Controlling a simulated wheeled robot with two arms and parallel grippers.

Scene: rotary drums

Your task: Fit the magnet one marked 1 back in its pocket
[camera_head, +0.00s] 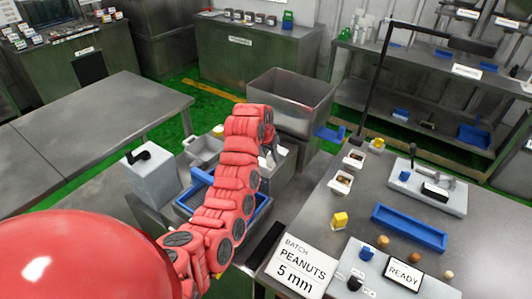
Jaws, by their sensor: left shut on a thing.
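My left arm comes in from the lower left, reaches over the grey machine and bends down at its far end. My left gripper (267,153) is mostly hidden behind the red arm. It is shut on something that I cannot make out. I cannot pick out the magnet marked 1 or its pocket in this view. A blue-rimmed tray (190,203) lies below and left of the arm, partly covered by it. My right gripper is not in view.
A grey hopper (291,97) stands behind the arm. A grey box with a black handle (152,176) stands left.

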